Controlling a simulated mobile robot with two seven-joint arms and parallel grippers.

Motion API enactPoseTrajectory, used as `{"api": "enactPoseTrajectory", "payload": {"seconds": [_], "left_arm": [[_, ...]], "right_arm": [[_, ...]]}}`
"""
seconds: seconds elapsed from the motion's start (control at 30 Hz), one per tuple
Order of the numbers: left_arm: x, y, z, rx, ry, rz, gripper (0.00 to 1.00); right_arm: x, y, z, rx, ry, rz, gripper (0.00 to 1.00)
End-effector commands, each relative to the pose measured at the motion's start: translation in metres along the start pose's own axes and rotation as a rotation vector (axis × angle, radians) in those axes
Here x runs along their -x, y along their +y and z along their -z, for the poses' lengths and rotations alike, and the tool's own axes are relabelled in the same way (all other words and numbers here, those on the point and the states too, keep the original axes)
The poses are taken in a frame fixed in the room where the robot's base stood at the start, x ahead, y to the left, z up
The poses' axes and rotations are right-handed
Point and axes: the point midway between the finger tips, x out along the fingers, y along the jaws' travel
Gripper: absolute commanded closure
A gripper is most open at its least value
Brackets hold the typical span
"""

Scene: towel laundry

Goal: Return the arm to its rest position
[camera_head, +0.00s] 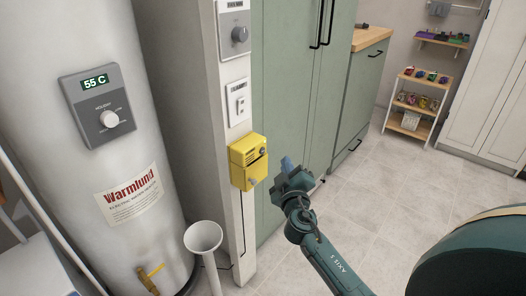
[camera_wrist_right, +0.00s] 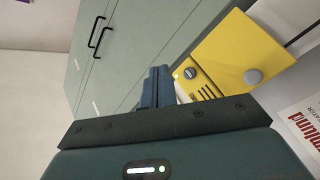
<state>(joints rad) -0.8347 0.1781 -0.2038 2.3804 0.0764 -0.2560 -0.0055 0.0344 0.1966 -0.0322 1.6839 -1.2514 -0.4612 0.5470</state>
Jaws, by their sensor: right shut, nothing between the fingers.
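My right gripper (camera_head: 287,163) is in the middle of the head view, in front of the green cabinet and just right of the yellow box on the wall post. Its blue fingers are shut with nothing between them. In the right wrist view the closed fingers (camera_wrist_right: 158,87) point toward the cabinet, with the yellow box beside them on the right; I see no contact with it. My right arm (camera_head: 340,262) comes in from the bottom of the head view. My left gripper is not in view.
The yellow box (camera_head: 248,162) sits below a white switch (camera_head: 238,101) and a grey dial panel (camera_head: 235,36). A white water heater (camera_head: 150,215) stands left, with a white funnel (camera_head: 203,237) beside it. The green cabinet (camera_head: 285,80) is close behind. Tiled floor (camera_head: 385,195) is clear at right.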

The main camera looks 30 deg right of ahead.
Motion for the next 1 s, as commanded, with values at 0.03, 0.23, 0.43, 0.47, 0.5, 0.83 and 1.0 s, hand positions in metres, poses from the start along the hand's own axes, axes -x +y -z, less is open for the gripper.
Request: {"api": "enactPoseTrajectory", "payload": {"seconds": [0.03,0.23,0.43,0.47,0.5,0.83,1.0], "left_arm": [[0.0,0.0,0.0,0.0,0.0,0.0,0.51],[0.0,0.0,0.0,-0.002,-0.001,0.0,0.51],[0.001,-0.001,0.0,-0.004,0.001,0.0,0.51],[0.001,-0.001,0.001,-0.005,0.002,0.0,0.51],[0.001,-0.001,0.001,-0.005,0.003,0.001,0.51],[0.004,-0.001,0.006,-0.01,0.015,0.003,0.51],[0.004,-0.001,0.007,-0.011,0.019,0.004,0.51]], "right_arm": [[0.0,0.0,0.0,0.0,0.0,0.0,1.0],[0.0,0.0,0.0,0.0,0.0,0.0,1.0],[0.036,-0.026,-0.007,-0.065,-0.005,0.11,1.0],[0.05,-0.034,-0.009,-0.091,-0.006,0.15,1.0],[0.07,-0.045,-0.01,-0.133,-0.007,0.209,1.0],[0.234,-0.083,0.019,-0.524,-0.019,0.619,1.0],[0.281,-0.075,0.039,-0.676,-0.031,0.719,1.0]]}}
